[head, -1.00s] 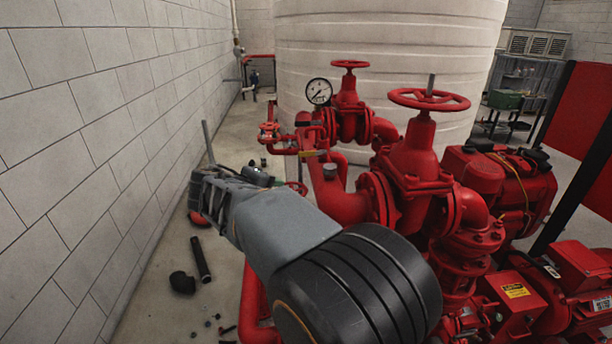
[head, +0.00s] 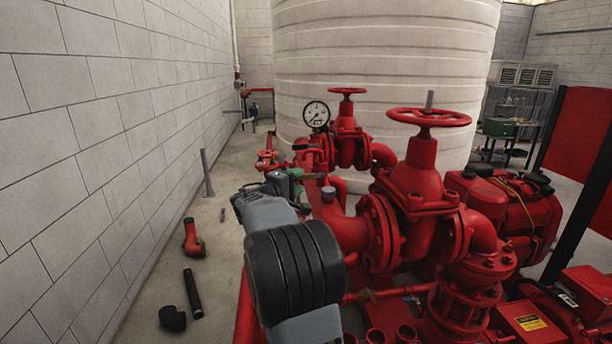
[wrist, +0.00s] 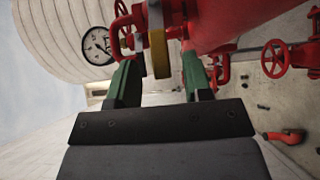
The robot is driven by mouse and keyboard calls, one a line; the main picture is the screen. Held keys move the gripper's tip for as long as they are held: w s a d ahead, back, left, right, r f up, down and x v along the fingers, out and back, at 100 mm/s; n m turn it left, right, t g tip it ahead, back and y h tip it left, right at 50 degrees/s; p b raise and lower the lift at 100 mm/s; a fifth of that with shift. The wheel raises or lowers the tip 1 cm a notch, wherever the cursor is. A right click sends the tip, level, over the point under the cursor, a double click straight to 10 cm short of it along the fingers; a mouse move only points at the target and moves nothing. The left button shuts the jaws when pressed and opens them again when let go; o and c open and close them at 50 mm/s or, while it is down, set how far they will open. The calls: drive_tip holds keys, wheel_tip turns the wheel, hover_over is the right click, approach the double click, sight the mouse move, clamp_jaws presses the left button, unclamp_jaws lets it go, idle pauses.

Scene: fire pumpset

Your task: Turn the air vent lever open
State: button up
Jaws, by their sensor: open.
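The air vent lever looks like the yellow strip (wrist: 160,54) in the wrist view, next to a short metal fitting (wrist: 156,16) on the red pipework. My gripper (wrist: 162,62) is open, with one green finger on each side of the yellow strip in the picture. I cannot tell whether the fingers touch it or how far they reach past it. In the head view my gripper (head: 292,176) is beside the red pipe below the pressure gauge. The lever cannot be made out there, near my gripper.
The pressure gauge (head: 316,114) and a small red handwheel (head: 268,158) are close to my gripper. A big red valve (head: 420,170) stands to the right. A black pipe (head: 193,293) and elbow (head: 172,318) lie on the floor by the wall (head: 90,150).

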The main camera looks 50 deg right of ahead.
sight(304, 177)
drive_tip(key=shift+w+d+r+p, duration=0.1)
drive_tip(key=shift+d+p, duration=0.2)
drive_tip(key=shift+d, duration=1.65)
drive_tip(key=shift+c, duration=0.2)
clamp_jaws()
